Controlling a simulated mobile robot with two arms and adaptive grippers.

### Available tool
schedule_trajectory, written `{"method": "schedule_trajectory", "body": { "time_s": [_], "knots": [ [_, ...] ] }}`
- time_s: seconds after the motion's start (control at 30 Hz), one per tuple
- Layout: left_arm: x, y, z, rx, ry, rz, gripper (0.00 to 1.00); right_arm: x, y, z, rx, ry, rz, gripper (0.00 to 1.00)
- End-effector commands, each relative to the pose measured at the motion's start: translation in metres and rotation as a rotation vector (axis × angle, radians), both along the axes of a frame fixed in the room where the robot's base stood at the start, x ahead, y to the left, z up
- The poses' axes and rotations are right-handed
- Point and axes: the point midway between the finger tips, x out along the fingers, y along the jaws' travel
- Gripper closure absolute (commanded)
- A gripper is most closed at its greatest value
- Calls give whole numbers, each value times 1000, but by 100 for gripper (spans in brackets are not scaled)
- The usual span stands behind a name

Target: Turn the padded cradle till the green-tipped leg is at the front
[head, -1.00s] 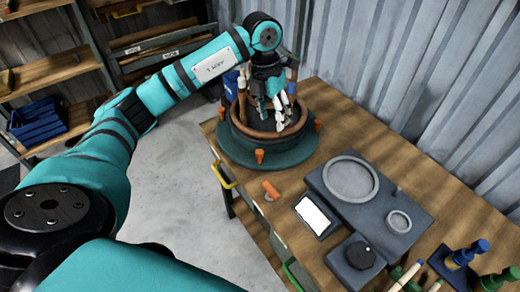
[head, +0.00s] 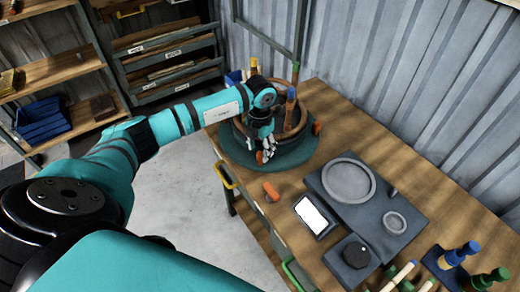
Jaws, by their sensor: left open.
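The padded cradle (head: 283,163) is a round dark green base with a brown ring and upright legs, standing at the far left end of the workbench. Orange knobs sit around the rim, one at the right (head: 317,128). My left gripper (head: 265,156) is open, pointing down at the cradle's front beside another orange knob. I cannot tell whether it touches. My right gripper is out of view.
On the workbench (head: 372,250) are a grey fixture with round recesses (head: 391,244), a white-screened tablet (head: 312,215), a black dial block (head: 351,262) and a loose orange piece (head: 270,191). Blue- and green-topped pegs (head: 461,254) stand at lower right. A corrugated wall closes the back.

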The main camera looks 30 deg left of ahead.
Motion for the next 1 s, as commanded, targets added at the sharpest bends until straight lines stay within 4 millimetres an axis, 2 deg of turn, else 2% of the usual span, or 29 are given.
{"method": "schedule_trajectory", "body": {
  "time_s": [0.2,0.53,0.9,1.0],
  "knots": [
    [0,0,-20,0,0,0,51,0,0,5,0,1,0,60],
    [0,0,-23,0,-1,-1,53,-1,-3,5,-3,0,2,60],
    [0,0,-23,0,-1,-1,100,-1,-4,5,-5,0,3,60],
    [0,0,-23,0,-1,-1,100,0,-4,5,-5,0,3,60]
  ]
}}
